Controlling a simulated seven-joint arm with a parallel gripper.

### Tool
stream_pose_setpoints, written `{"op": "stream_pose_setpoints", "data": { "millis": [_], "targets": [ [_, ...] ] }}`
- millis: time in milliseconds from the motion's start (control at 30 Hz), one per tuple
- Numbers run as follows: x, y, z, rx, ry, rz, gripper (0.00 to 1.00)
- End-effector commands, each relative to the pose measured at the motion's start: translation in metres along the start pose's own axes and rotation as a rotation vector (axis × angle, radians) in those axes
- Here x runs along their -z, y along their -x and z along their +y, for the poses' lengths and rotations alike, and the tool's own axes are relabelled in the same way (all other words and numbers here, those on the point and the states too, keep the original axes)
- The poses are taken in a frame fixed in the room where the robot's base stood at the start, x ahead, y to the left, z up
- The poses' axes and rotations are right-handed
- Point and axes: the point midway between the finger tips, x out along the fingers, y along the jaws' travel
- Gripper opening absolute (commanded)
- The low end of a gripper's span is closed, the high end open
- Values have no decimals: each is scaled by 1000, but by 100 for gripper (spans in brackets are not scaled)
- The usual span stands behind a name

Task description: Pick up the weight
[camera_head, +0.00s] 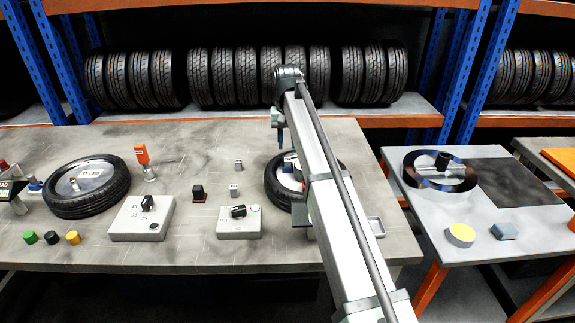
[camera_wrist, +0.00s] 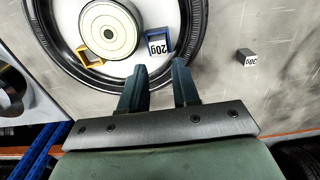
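Small grey block weights stand on the grey table in the head view, one farther back (camera_head: 238,165) and one nearer (camera_head: 234,190). The wrist view shows one grey block with a printed label (camera_wrist: 247,57), right of my gripper. A blue square piece marked 20g (camera_wrist: 158,45) lies on the wheel inside a tyre (camera_wrist: 200,22), with a yellow square piece (camera_wrist: 88,57) to its left. My gripper (camera_wrist: 160,66) is open and empty, its fingertips over the tyre's edge near the blue piece. In the head view my arm hides part of this tyre (camera_head: 277,186).
A second tyre (camera_head: 88,186) lies at the left. Grey boxes with knobs (camera_head: 142,230) (camera_head: 240,234), a black-topped block (camera_head: 198,193) and an orange tool (camera_head: 142,156) stand between. A side table (camera_head: 460,200) is at right, across a gap. Tyre racks line the back.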

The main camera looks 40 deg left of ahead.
Motion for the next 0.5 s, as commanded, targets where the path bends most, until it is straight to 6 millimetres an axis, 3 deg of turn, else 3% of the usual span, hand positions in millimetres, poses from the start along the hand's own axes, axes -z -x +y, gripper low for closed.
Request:
{"op": "stream_pose_setpoints", "data": {
  "millis": [167,500],
  "targets": [
    [-2,-10,0,0,0,0,31],
    [-3,-50,1,0,0,1,31]
  ]
}}
